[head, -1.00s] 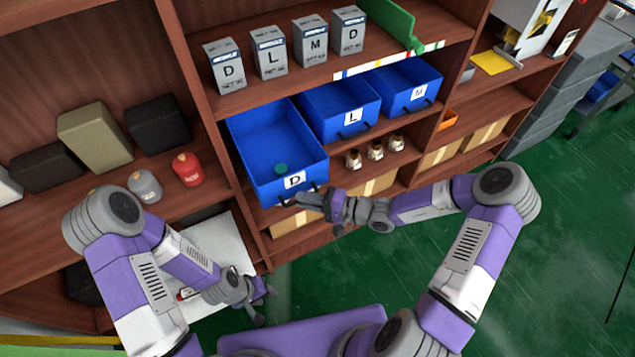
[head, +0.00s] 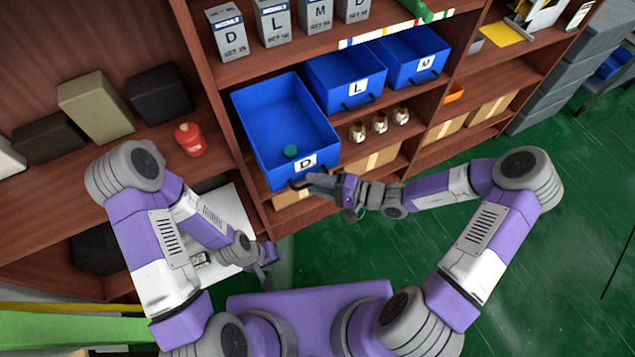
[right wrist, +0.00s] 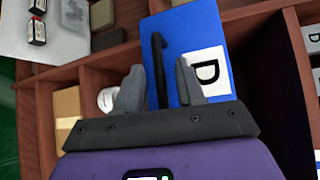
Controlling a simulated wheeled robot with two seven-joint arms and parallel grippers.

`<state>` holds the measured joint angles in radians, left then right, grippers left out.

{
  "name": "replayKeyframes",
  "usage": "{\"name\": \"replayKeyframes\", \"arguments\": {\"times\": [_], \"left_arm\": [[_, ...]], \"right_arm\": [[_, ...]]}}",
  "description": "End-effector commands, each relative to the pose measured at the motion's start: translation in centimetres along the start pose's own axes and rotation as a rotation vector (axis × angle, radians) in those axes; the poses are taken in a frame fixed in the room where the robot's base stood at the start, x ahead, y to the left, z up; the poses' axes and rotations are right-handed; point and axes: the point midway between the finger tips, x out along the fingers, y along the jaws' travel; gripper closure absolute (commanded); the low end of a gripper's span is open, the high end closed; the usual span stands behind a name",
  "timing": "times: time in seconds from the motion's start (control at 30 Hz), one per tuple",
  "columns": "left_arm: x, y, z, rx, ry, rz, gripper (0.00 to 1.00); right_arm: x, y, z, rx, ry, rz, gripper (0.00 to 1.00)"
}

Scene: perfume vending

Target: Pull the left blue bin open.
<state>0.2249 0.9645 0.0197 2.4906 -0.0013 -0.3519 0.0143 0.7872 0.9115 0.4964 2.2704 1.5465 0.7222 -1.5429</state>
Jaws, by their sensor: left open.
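The left blue bin (head: 262,120), labelled D, sticks well out of the shelf. My right gripper (head: 314,184) is at the handle on the bin's front. In the right wrist view, its two fingers (right wrist: 160,90) stand apart on either side of the handle, with narrow gaps visible. My left gripper (head: 270,265) is open and empty, low down beside the white surface, away from the bin.
Blue bins L (head: 345,80) and M (head: 412,58) sit deeper in the shelf to the right. Several small bottles (head: 379,123) stand below them. A red item (head: 190,139) and dark boxes are on the left shelf.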

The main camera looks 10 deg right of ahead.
Motion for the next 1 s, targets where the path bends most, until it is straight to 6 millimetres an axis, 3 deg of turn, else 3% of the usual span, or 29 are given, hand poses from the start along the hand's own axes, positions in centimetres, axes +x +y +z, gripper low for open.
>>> {"name": "replayKeyframes", "arguments": {"times": [0.27, 0.7, 1.0], "left_arm": [[-0.1, 0.0, 0.0, 0.000, 0.000, 0.000, 0.57], [-0.8, 0.3, 0.0, 0.000, 0.000, 0.000, 0.57], [-0.8, 0.3, 0.0, 0.000, 0.000, 0.000, 0.57]], "right_arm": [[-0.4, 0.0, -0.1, 0.000, 0.002, 0.000, 0.62], [-6.8, -0.1, -0.1, -0.001, 0.003, 0.001, 0.62], [-7.6, 0.0, 0.0, 0.001, 0.000, 0.000, 0.62]]}}
